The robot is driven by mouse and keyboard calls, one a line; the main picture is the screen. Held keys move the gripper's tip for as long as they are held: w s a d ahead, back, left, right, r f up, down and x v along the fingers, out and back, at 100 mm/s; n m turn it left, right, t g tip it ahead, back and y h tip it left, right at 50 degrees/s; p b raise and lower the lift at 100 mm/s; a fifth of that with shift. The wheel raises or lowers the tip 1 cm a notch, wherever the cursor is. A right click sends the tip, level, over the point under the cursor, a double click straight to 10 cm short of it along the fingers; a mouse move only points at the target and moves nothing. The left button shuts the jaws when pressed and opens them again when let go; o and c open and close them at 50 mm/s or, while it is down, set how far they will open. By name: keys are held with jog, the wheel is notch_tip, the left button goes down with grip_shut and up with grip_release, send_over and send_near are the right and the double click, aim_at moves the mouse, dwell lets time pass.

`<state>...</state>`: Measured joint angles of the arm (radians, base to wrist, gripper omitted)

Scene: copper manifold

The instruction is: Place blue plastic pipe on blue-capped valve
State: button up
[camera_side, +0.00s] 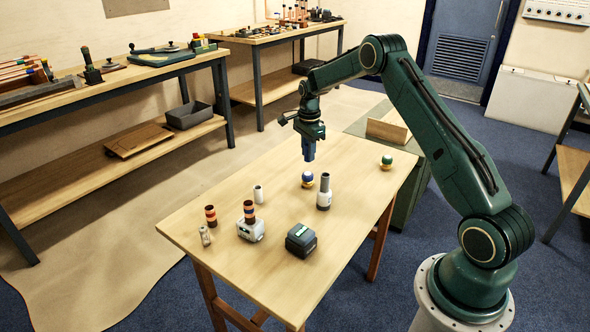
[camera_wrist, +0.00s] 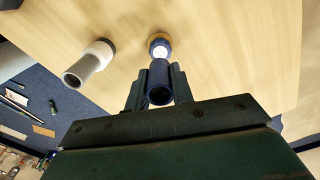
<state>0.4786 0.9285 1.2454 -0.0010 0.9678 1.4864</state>
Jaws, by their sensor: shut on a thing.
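My gripper (camera_side: 310,136) is shut on the blue plastic pipe (camera_side: 309,152), which hangs roughly upright below it. In the wrist view the pipe (camera_wrist: 160,84) sits between the two fingers, its open end towards the camera. The blue-capped valve (camera_side: 308,177) stands on the table with a brass-coloured base. It lies almost straight below the pipe in the side view, with a visible gap between them. In the wrist view the valve (camera_wrist: 160,46) shows just beyond the pipe, partly hidden by it.
A grey-and-white cylinder (camera_side: 324,193) stands close beside the valve. A green-capped valve (camera_side: 386,161) is at the table's right. A small white cylinder (camera_side: 258,194), copper-banded pieces (camera_side: 210,216) and a dark box (camera_side: 301,240) stand on the left and front. The table's far left is clear.

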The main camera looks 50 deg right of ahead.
aim_at(308, 173)
jog(key=shift+f, duration=0.4)
jog(key=shift+f, duration=0.1)
jog(key=shift+f, duration=2)
jog(key=shift+f, duration=0.1)
jog(key=o, duration=1)
jog(key=shift+c, duration=0.2)
notch_tip(308, 173, up, 12)
jog(key=shift+f, duration=0.2)
jog(key=shift+r, duration=0.35)
